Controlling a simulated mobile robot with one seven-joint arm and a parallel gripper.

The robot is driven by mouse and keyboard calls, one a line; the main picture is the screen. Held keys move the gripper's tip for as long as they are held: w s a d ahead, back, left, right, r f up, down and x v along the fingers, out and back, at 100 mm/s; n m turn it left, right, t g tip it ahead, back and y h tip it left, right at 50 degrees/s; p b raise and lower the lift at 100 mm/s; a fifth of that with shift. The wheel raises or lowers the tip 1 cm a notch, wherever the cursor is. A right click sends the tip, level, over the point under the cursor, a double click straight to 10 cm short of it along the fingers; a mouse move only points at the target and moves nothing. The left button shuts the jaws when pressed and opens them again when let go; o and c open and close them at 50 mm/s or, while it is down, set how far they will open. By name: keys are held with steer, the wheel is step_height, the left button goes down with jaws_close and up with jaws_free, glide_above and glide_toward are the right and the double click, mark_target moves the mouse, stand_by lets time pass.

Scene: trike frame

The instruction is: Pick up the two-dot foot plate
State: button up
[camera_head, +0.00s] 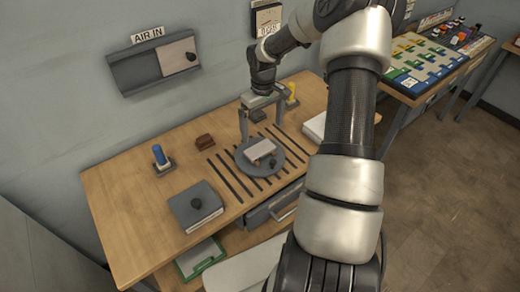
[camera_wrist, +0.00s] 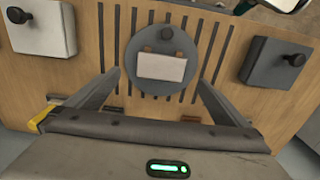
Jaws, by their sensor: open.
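No plate here shows dots I can make out, so I cannot confirm which one is the two-dot foot plate. A pale rectangular plate (camera_head: 259,149) lies on a round grey disc (camera_head: 244,164) on the slotted part of the bench. In the wrist view the pale plate (camera_wrist: 161,68) sits at the near side of the disc (camera_wrist: 138,46), with two small brown bits at its far edge and a dark knob beyond. My gripper (camera_head: 262,130) is open and empty above the disc. In the wrist view its fingers (camera_wrist: 158,80) stand to either side of the pale plate, apart from it.
A grey block with a dark knob (camera_head: 194,208) is at the bench's front left. A blue peg (camera_head: 158,153) and a brown block (camera_head: 205,141) stand behind it. A white block (camera_head: 315,126) is right of the disc. A drawer (camera_head: 270,208) sits below. A wall holder (camera_head: 150,66) reads AIR IN.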

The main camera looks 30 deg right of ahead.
glide_above(260, 149)
steer(key=f, duration=0.4)
steer(key=shift+s+d+f, duration=0.3)
steer(key=shift+s, duration=0.05)
steer(key=shift+w+a+f+p, duration=0.1)
steer(key=shift+f+p, duration=0.05)
steer(key=shift+f, duration=0.7)
steer(key=shift+w+a+f+p, duration=0.1)
steer(key=shift+w+f+p, duration=0.05)
steer(key=shift+f, duration=0.75)
steer(key=shift+w+a+f+p, duration=0.1)
steer(key=shift+f+p, duration=0.05)
steer(key=shift+f, duration=0.7)
steer(key=c, duration=1.2)
